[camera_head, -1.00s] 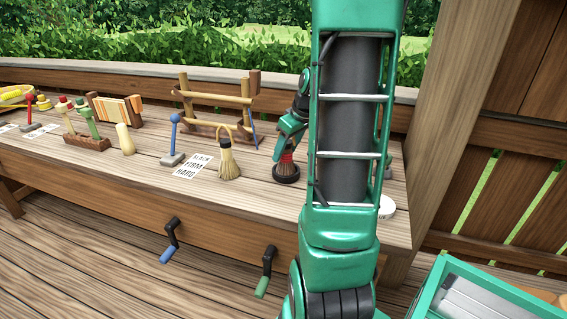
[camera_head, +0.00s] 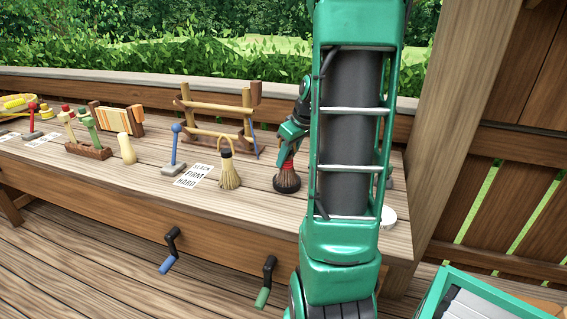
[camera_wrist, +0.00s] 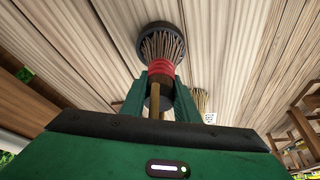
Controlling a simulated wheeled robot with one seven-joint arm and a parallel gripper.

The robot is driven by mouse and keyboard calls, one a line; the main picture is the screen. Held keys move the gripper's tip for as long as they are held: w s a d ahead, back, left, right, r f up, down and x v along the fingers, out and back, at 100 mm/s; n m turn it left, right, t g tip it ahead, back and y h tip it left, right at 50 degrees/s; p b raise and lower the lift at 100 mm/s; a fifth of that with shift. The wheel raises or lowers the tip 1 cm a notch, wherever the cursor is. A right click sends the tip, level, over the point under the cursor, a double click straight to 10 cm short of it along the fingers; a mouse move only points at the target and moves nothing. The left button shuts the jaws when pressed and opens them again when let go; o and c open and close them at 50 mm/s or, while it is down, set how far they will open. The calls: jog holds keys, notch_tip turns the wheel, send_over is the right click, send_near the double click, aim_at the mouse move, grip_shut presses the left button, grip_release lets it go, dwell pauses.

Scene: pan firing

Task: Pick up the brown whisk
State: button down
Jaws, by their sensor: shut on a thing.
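The brown whisk (camera_head: 287,180) has brown bristles and a red band and stands upright, bristles down, at the right part of the bench. A dark round base (camera_wrist: 144,44) shows around its bristle ends in the wrist view. My gripper (camera_head: 289,150) is above the whisk. In the wrist view my gripper (camera_wrist: 158,96) is shut on the whisk's handle, just behind the red band (camera_wrist: 161,68). I cannot tell whether the bristles are clear of the base.
A pale whisk-like brush (camera_head: 229,172) stands to the left, beside a printed card (camera_head: 193,176) and a blue-knobbed lever (camera_head: 175,150). A wooden rack (camera_head: 215,110) stands behind. A white round thing (camera_head: 389,217) lies right of my arm. A wooden post (camera_head: 455,110) rises at right.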

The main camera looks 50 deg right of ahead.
notch_tip(320, 180, up, 3)
jog(key=shift+r, duration=0.1)
jog(key=s+a+r, duration=0.1)
jog(key=a+r, duration=0.5)
jog(key=a, duration=0.5)
jog(key=shift+s+a+r, duration=0.25)
jog(key=shift+a, duration=0.05)
jog(key=shift+s, duration=0.1)
